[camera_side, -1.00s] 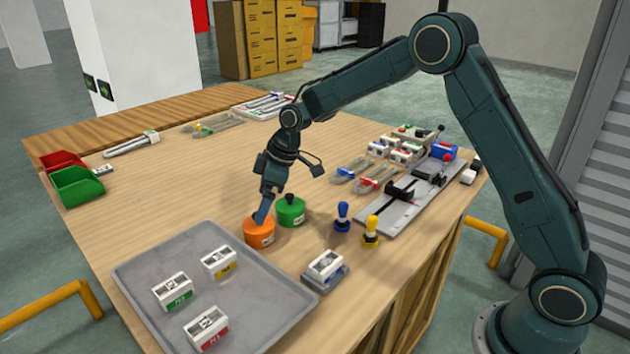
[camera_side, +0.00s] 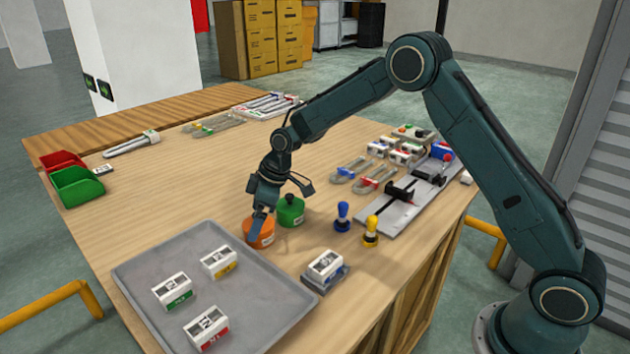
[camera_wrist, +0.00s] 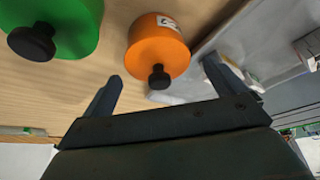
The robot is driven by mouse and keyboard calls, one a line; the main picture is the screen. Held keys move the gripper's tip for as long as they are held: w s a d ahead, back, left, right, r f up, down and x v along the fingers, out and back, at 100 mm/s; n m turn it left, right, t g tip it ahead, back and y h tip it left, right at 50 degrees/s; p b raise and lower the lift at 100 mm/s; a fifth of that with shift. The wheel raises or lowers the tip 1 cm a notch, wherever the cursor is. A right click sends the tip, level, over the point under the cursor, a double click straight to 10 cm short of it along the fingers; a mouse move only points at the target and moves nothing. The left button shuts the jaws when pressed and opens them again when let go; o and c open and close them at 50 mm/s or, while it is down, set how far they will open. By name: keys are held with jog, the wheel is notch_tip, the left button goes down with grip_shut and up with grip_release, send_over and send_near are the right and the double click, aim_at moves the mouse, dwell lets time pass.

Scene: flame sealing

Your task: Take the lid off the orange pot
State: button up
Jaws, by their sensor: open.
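The orange pot (camera_side: 261,233) stands on the wooden table beside the grey tray. In the wrist view the orange pot (camera_wrist: 157,45) shows a black knob (camera_wrist: 159,77) on its lid, and the lid is on. My gripper (camera_side: 256,231) is low at the pot in the side view and partly hides it. In the wrist view my gripper (camera_wrist: 160,85) is open, with the knob between its two fingers and clear space on each side. The fingers do not touch the knob in that view.
A green pot (camera_side: 290,211) with a black knob stands close behind and right of the orange one. A grey tray (camera_side: 135,270) with several white blocks lies in front. Blue (camera_side: 342,217) and yellow (camera_side: 371,232) handled stamps stand to the right.

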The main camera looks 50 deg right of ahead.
jog(key=shift+c, duration=0.5)
jog(key=c, duration=1)
jog(key=shift+o, duration=0.2)
jog(key=shift+r, duration=0.1)
notch_tip(320, 180, up, 20)
